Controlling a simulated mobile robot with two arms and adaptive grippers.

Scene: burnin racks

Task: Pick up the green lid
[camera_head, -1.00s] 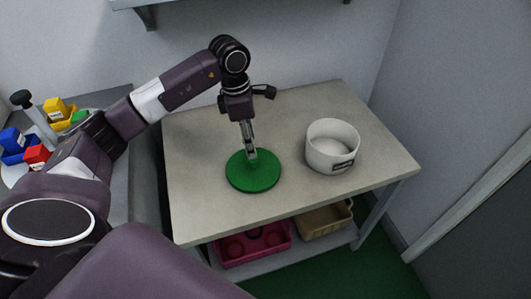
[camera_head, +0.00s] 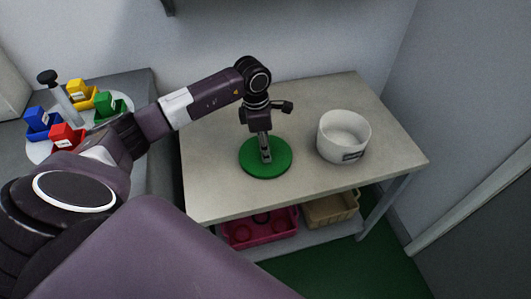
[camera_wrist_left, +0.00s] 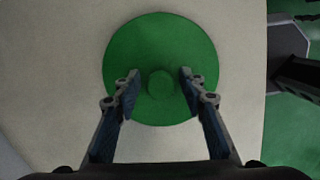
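The green lid (camera_head: 277,168) is a flat round disc lying on the light table. In the left wrist view the lid (camera_wrist_left: 160,45) shows a small round knob (camera_wrist_left: 160,84) near its middle. My left gripper (camera_head: 266,158) points down over the lid. In the left wrist view my left gripper (camera_wrist_left: 159,86) is open, with one finger on each side of the knob and a gap to it on both sides. Whether the fingertips touch the lid's surface cannot be told. My right gripper is not in view.
A white round container (camera_head: 344,137) stands on the table right of the lid. A red bin (camera_head: 258,232) and a tan bin (camera_head: 331,209) sit on the shelf below. Small coloured bins surround a post on a round tray (camera_head: 38,152) at the left. The table front (camera_head: 225,205) is clear.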

